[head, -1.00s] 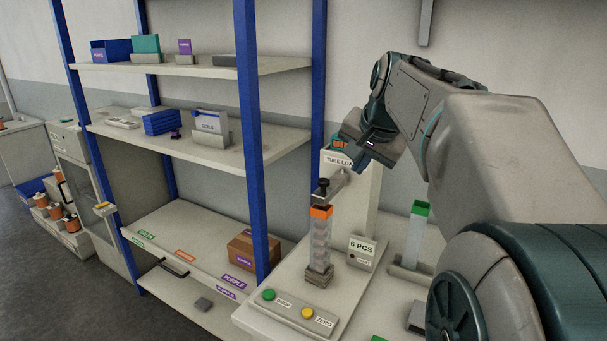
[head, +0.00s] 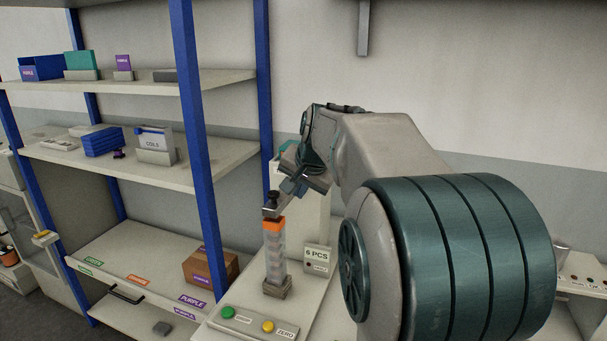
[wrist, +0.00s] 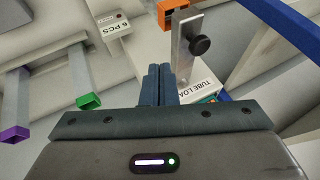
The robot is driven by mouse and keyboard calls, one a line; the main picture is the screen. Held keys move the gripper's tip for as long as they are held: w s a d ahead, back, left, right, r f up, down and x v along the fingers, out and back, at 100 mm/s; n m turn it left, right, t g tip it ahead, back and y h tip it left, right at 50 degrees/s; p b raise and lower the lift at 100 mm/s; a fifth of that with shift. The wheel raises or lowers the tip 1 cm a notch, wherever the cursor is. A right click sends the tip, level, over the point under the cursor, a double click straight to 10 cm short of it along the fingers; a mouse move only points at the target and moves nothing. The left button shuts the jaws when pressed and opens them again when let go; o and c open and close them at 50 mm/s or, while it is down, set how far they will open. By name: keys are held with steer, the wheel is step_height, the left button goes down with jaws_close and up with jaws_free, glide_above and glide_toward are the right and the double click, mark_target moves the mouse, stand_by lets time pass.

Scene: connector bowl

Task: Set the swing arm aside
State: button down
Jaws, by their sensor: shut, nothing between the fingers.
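The swing arm (head: 284,206) is a flat grey metal bar with a black knob (head: 272,197) at its end. In the head view, that end is at the orange top (head: 273,224) of a clear upright tube (head: 275,255). In the wrist view the bar (wrist: 184,65), its black knob (wrist: 200,45) and part of the orange collar (wrist: 170,10) show just beyond the fingers. My gripper (head: 291,187) is beside the knob, a little above and right of it in the head view. Its fingers (wrist: 158,70) are together and empty, apart from the knob.
A "6 PCS" display (head: 317,255) stands right of the tube. A button panel with green (head: 227,312) and yellow (head: 268,326) buttons is in front. A blue-posted shelf (head: 193,150) stands left. Green (wrist: 88,101) and purple (wrist: 14,135) tube ends show in the wrist view.

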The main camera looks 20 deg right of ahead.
mark_target(280, 202)
steer(key=shift+w+a+f+p, duration=0.25)
steer(key=shift+w+a+f, duration=0.15)
steer(key=shift+w, duration=0.3)
steer(key=shift+w+a+f+p, duration=0.25)
steer(key=shift+w+a+f, duration=0.1)
steer(key=shift+w, duration=0.35)
steer(key=shift+w+a+f+p, duration=0.3)
steer(key=shift+w+a, duration=0.1)
steer(key=shift+w, duration=0.3)
